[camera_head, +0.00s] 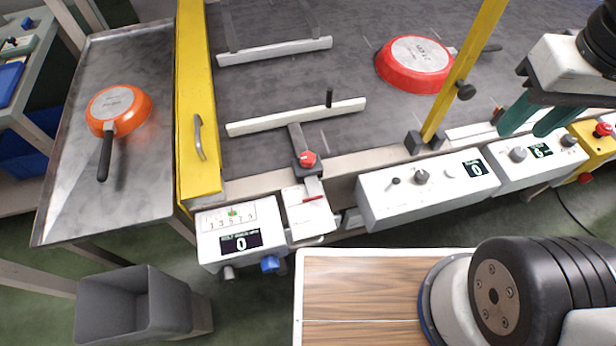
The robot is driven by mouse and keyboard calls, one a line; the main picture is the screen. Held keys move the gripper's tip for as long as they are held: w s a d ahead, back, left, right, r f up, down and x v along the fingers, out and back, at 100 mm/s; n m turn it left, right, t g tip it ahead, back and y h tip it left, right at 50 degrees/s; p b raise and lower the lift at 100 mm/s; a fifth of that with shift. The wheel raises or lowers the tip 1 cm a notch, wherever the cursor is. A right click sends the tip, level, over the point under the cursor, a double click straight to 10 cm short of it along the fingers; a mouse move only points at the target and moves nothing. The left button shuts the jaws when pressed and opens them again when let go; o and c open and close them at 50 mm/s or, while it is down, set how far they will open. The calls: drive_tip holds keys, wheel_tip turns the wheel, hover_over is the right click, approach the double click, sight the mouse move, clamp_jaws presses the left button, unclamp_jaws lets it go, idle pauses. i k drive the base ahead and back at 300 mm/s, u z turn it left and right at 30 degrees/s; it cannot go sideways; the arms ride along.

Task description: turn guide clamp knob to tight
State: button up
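The guide clamp has a red knob (308,160) on a dark block, at the near edge of the conveyor in the middle of the picture. The block sits on a grey bar that joins the white guide rail (296,117) to a white plate (308,212) with a red pointer or mark. Whether the knob is tight or loose cannot be read. My gripper (527,131) has green fingers that stand apart with nothing visible between them. It is at the right, above the control boxes, well away from the knob.
A red pan (413,64) lies upside down on the belt (350,75), beside a slanted yellow post (462,70). An orange pan (118,110) lies on the left metal table (75,150). Control boxes (385,210) line the front edge. A grey bin (130,305) stands at lower left.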

sight(307, 159)
drive_tip(key=k, duration=1.3)
drive_tip(key=u, duration=0.4)
drive_tip(key=i, duration=0.7)
drive_tip(key=u, duration=0.15)
